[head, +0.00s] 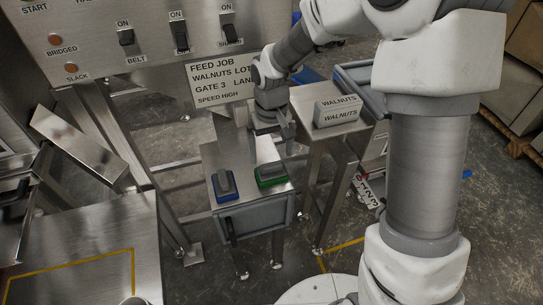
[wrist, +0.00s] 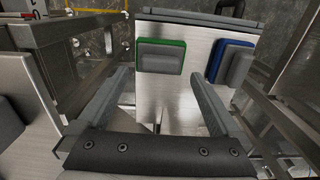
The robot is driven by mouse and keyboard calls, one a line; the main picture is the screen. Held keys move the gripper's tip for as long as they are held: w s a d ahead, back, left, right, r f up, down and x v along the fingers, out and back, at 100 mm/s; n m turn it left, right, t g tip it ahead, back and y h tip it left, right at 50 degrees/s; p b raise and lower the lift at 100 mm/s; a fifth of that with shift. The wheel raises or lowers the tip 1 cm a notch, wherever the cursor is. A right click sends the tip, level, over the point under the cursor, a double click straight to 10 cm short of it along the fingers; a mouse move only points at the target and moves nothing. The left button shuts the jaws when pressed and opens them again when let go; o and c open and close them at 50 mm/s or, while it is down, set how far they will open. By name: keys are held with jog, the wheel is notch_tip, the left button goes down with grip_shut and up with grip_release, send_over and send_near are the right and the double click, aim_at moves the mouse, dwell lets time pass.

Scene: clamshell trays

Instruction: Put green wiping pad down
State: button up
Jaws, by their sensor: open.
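The green wiping pad (head: 271,175), a green base with a grey grip block on top, lies flat on a small steel stand (head: 240,197). A blue pad (head: 225,186) of the same form lies to its left. My gripper (head: 266,140) is above the back part of the stand, behind the green pad. In the wrist view the green pad (wrist: 162,55) is just beyond my open, empty fingers (wrist: 162,80), apart from them. The blue pad (wrist: 232,63) is further right in that view.
A grey block labelled WALNUTS (head: 338,110) stands on a steel table to the right. A control panel with switches (head: 180,37) and a feed-job sign (head: 222,82) is behind. A steel bench with a yellow outline (head: 80,260) is at front left.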

aim_at(272, 165)
notch_tip(272, 165, up, 8)
jog(key=p, duration=0.2)
jog(key=s+d+r+m+t, duration=0.1)
jog(key=s+d+r+t, duration=0.2)
jog(key=s+d+r, duration=0.65)
jog(key=s+d+r+m+t, duration=0.2)
jog(key=s+d+r, duration=0.1)
jog(key=s, duration=0.6)
jog(key=shift+r+t, duration=0.3)
jog(key=shift+r, duration=0.55)
jog(key=shift+s, duration=0.1)
